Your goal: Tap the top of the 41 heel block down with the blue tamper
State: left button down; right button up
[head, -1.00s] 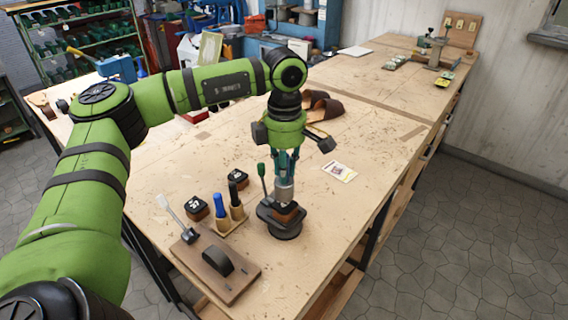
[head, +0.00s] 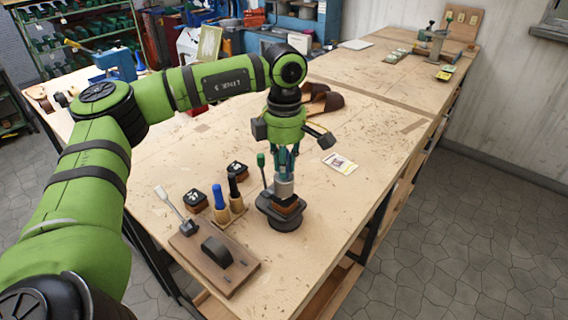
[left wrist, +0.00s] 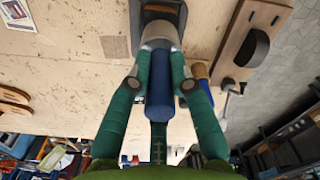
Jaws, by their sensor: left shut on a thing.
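My left gripper (head: 284,158) is shut on the blue tamper, whose blue handle (left wrist: 160,95) runs between the fingers in the left wrist view. Its pale metal head (head: 284,188) points down, roughly upright. The tamper hides most of that top, so no number can be read there. My right gripper is not in view.
A rack with a blue-handled tool (head: 219,203) and a black-handled tool stands left of the stand. Two dark labelled blocks (head: 196,201) (head: 237,170) sit behind. A wooden board (head: 225,275) is at front left. A card (head: 340,164) lies right, with clear bench around it.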

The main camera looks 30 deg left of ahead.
pick_arm(q)
jog(key=shift+r, duration=0.75)
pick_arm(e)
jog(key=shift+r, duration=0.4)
pick_arm(q)
jog(key=shift+f, duration=0.1)
notch_tip(320, 180, down, 4)
jog(key=b, duration=0.2)
jog(key=shift+r+b, duration=0.2)
jog(key=shift+b, duration=0.2)
notch_tip(320, 180, up, 4)
jog(key=p, duration=0.3)
jog(key=shift+f, duration=0.1)
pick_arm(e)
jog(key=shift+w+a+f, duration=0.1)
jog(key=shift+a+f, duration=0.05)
